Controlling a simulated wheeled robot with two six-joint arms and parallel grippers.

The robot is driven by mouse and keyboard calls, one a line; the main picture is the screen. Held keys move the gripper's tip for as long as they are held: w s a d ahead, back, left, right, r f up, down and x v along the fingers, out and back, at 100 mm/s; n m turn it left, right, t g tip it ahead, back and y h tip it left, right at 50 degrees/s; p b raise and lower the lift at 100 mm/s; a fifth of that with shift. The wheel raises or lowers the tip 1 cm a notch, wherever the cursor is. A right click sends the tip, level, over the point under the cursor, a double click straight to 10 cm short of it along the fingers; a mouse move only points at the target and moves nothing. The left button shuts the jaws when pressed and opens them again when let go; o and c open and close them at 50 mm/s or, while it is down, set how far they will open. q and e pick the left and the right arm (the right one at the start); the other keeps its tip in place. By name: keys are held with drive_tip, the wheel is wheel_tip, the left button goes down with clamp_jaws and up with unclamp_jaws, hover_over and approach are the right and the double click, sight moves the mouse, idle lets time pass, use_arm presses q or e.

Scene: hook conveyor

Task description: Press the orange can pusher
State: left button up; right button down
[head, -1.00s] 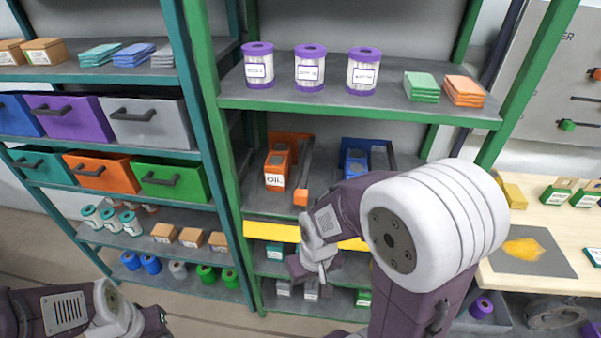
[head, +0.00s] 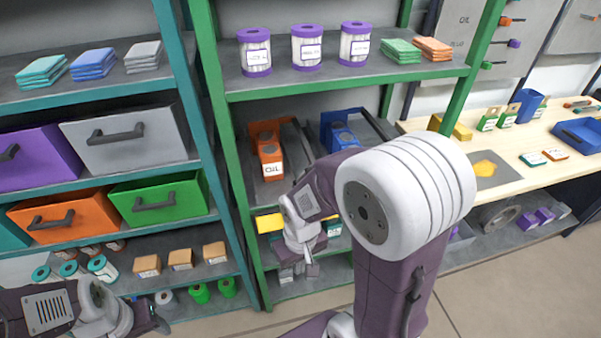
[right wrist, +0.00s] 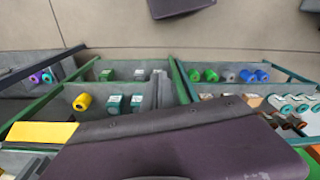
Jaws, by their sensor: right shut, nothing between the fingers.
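The orange can dispenser (head: 262,130) stands on the middle shelf of the green rack, with an orange can labelled OIL (head: 269,160) in it and a grey rail along its right side. The small orange pusher block at the rail's front end is not clearly seen in the head view now; my right arm covers that area. My right gripper (head: 311,268) is shut and empty, pointing down in front of the rack, below the middle shelf and apart from the dispenser. My left gripper (head: 156,318) is at the lower left edge of the head view; its fingers are unclear.
A blue dispenser (head: 342,128) stands right of the orange one, partly behind my right arm. Purple-lidded jars (head: 306,47) stand on the shelf above. A yellow strip (right wrist: 40,134) and lower bins show in the right wrist view. A wooden workbench (head: 520,170) is at right.

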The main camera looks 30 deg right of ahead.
drive_tip(key=w+d+n+g+h+b, duration=0.3)
drive_tip(key=w+d+h+b, duration=0.15)
drive_tip(key=w+h, duration=0.4)
drive_tip(key=w+a+r+m+t+h+b, duration=0.1)
drive_tip(key=w+a+r+t+h, duration=0.2)
drive_tip(key=w+r+h, duration=0.6)
drive_tip(key=shift+a+r+m+t, duration=0.4)
drive_tip(key=shift+r+t, duration=0.1)
drive_tip(key=shift+r, duration=0.4)
drive_tip(key=shift+w+h, duration=0.1)
drive_tip(key=shift+h, duration=0.15)
drive_tip(key=w+d, duration=0.1)
drive_tip(key=d, duration=0.9)
